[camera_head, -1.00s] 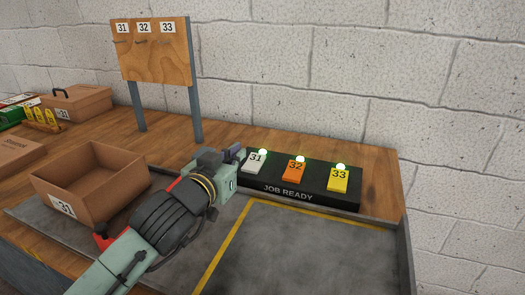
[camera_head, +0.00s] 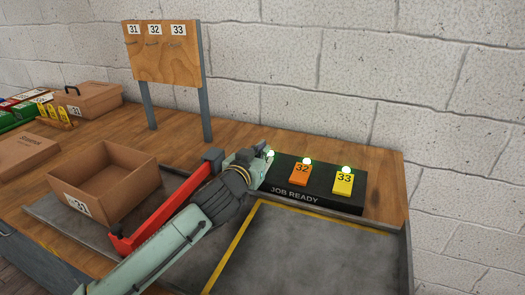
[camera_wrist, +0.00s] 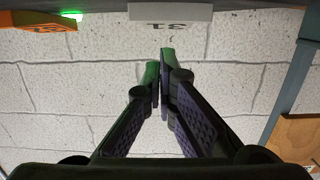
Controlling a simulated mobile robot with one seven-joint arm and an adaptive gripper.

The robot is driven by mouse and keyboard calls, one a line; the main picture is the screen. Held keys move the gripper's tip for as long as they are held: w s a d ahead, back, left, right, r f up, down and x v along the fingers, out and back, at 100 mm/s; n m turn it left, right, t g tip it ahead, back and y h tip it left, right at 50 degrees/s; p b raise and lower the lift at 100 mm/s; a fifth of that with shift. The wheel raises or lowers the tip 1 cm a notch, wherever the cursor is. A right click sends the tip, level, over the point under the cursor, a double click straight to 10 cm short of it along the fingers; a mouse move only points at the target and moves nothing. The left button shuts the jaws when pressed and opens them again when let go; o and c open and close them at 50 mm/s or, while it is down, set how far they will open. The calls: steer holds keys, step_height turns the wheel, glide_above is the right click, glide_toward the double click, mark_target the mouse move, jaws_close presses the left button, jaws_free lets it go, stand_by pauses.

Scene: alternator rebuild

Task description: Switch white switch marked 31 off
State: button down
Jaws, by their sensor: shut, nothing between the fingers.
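The white switch marked 31 (camera_wrist: 170,12) shows upside down at the top of the wrist view. In the head view it is hidden behind my gripper (camera_head: 262,152), at the left end of the black JOB READY box (camera_head: 316,200). A green-white lamp (camera_head: 270,154) glows there beside the gripper. In the wrist view my gripper (camera_wrist: 160,58) is shut and empty, its fingertips just short of the white switch in the picture. I cannot tell whether they touch it.
An orange switch 32 (camera_head: 301,174) and a yellow switch 33 (camera_head: 343,184) sit to the right, with lit lamps above them. An open cardboard box (camera_head: 98,207) stands left. A wooden board (camera_head: 163,66) on posts stands behind. The grey mat (camera_head: 310,250) in front is clear.

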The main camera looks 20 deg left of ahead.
steer(key=shift+f, duration=0.55)
